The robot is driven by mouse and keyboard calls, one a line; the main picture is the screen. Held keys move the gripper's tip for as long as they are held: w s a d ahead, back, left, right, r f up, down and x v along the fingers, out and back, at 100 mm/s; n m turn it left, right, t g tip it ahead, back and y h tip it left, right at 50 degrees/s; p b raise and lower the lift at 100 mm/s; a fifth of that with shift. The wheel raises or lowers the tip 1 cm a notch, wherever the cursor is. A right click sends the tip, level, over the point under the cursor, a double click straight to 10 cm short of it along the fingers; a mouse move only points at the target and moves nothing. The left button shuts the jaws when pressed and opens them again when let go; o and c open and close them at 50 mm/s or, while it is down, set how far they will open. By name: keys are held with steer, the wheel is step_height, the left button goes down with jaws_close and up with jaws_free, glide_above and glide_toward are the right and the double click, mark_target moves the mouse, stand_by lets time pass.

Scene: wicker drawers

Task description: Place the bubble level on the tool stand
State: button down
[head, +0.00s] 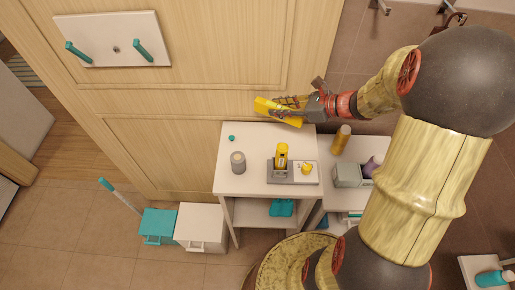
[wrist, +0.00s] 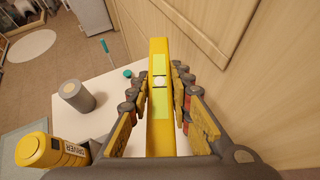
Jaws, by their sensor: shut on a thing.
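The yellow bubble level (head: 276,112) is in my gripper (head: 292,103), above the back edge of the white table in the head view. In the wrist view the level (wrist: 158,125) runs lengthwise between the two fingers of my gripper (wrist: 157,84), with its pale vials facing the camera. The grey tool stand (head: 280,178) sits on the right part of the table top, in front of and below the level. A yellow driver (head: 282,153) stands upright on it; the driver (wrist: 42,150) also shows at lower left in the wrist view.
A grey cylinder (head: 238,162) and a small teal object (head: 231,138) are on the table's left (head: 228,183). A small yellow object (head: 306,169) is on a white block beside the stand. An amber bottle (head: 341,139) stands on the right-hand unit. A wooden panel wall (head: 160,145) rises behind.

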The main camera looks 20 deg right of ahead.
steer(key=shift+s+d+f, duration=0.15)
steer(key=shift+s+f, duration=0.2)
steer(key=shift+f, duration=0.05)
steer(key=shift+n, duration=0.3)
step_height(320, 180, down, 10)
steer(key=b, duration=0.4)
steer(key=shift+r, duration=0.1)
steer(key=c, duration=1.6)
jaws_free()
steer(key=shift+r, duration=0.15)
steer(key=p+v, duration=0.4)
steer(key=v, duration=0.8)
steer(key=shift+d, duration=0.15)
